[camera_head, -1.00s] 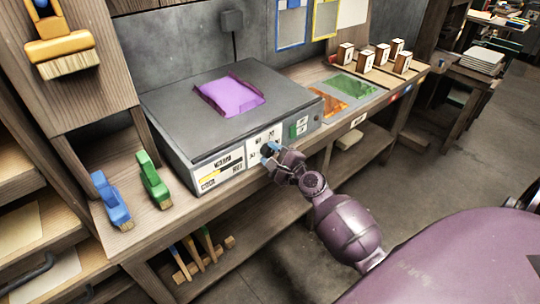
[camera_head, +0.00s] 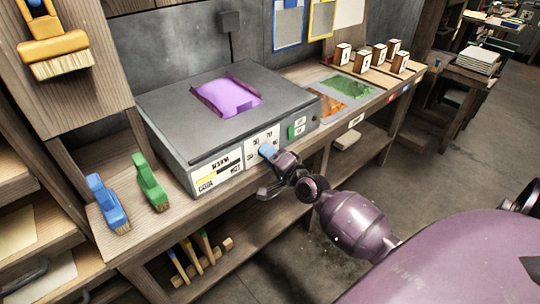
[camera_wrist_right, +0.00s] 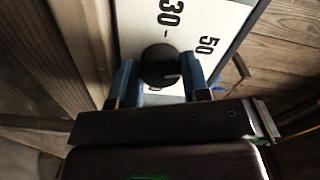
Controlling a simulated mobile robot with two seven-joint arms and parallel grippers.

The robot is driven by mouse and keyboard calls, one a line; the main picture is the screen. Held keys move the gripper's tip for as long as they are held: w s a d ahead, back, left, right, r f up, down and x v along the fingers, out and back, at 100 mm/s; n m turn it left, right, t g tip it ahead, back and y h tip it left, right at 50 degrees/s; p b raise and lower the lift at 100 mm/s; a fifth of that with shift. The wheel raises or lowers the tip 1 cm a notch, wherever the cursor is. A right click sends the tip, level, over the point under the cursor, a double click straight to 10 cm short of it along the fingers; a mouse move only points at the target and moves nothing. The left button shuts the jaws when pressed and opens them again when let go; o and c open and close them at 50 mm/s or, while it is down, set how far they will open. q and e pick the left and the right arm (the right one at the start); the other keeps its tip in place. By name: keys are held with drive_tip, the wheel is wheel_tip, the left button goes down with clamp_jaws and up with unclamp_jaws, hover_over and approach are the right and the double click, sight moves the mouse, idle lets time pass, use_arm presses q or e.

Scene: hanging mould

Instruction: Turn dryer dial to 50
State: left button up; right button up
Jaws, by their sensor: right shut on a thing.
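The dryer (camera_head: 172,120) is a grey box on the workbench, with a white label panel on its front. Its black round dial (camera_wrist_right: 159,66) shows in the wrist view between two blue fingers, below the printed numbers 30 and 50 (camera_wrist_right: 207,46). A short pale mark on the dial's edge points towards the right of that view. My right gripper (camera_head: 268,151) is at the dryer's front panel and hides the dial in the head view. In the wrist view the right gripper (camera_wrist_right: 160,82) is closed around the dial. My left gripper is not in view.
A purple sheet (camera_head: 228,95) lies on the dryer's top. Green controls (camera_head: 297,129) sit right of the dial. A blue brush (camera_head: 108,204) and a green brush (camera_head: 151,181) stand left of the dryer. Orange and green pieces and several wooden blocks are to the right on the bench.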

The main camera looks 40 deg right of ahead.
drive_tip(key=shift+n, duration=1)
drive_tip(key=shift+f, duration=0.1)
drive_tip(key=o, duration=0.9)
drive_tip(key=shift+s, duration=0.1)
drive_tip(key=s+p, duration=0.1)
drive_tip(key=s, duration=0.9)
drive_tip(key=shift+s+d, duration=0.3)
drive_tip(key=shift+d, duration=0.15)
